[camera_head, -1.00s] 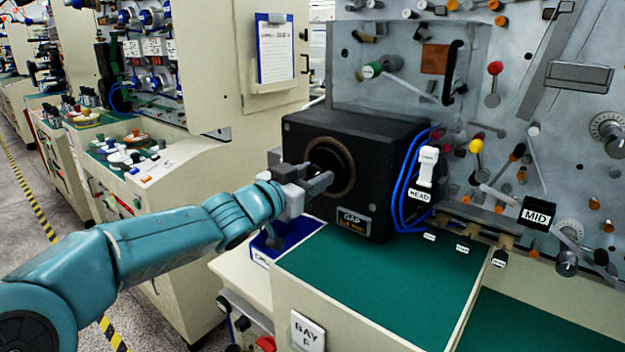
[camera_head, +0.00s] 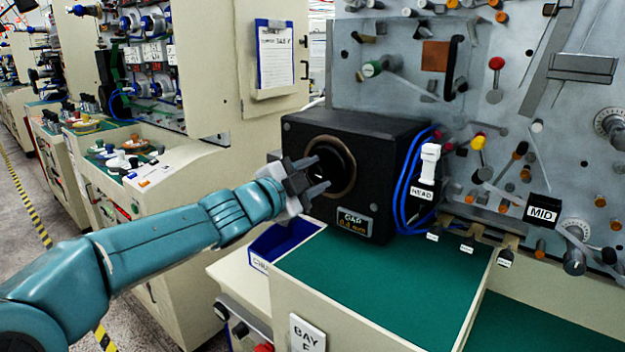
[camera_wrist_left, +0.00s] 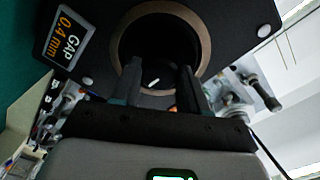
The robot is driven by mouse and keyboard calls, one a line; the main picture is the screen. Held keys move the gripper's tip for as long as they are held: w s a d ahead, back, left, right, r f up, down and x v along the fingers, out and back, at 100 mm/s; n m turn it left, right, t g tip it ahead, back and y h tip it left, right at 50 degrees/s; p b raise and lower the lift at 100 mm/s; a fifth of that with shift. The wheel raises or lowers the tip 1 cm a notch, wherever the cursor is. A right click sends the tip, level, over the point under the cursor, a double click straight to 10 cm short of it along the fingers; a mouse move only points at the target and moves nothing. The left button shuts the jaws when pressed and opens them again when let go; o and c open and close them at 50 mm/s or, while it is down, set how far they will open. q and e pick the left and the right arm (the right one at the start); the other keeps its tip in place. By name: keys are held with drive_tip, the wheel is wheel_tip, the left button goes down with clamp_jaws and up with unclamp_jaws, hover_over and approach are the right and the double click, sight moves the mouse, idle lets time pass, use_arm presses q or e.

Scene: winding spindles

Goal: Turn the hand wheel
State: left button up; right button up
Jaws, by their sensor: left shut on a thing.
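A black box (camera_head: 378,195) stands on the green bench top, with a tan ring (camera_head: 343,149) around a dark round opening in its face. A label (camera_head: 355,222) on the box reads GAP 0.4 mm. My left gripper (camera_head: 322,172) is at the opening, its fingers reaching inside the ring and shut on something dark. In the left wrist view, the fingers (camera_wrist_left: 158,78) lie either side of a small white mark (camera_wrist_left: 154,82) in the dark opening. The hand wheel itself is too dark to make out; it seems to lie inside this opening. My right gripper is not in view.
Blue cables (camera_head: 408,185) run down the box's right side, near the HEAD tag (camera_head: 422,194). A blue bin (camera_head: 282,240) sits below my left gripper. A panel with knobs and rods (camera_head: 560,120) stands at the right. The green bench top (camera_head: 380,275) is clear.

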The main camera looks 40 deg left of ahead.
use_arm(q)
drive_tip(key=shift+f+m, duration=0.1)
drive_tip(key=shift+m, duration=0.8)
drive_tip(key=o, duration=1.1)
drive_tip(key=shift+c, duration=0.2)
drive_tip(key=shift+s+d, duration=0.1)
drive_tip(key=shift+s, duration=0.1)
drive_tip(key=shift+w, duration=0.15)
drive_tip(key=s+a, duration=0.1)
drive_tip(key=s, duration=1.5)
drive_tip(key=shift+s+a+p, duration=0.2)
drive_tip(key=shift+p, duration=0.2)
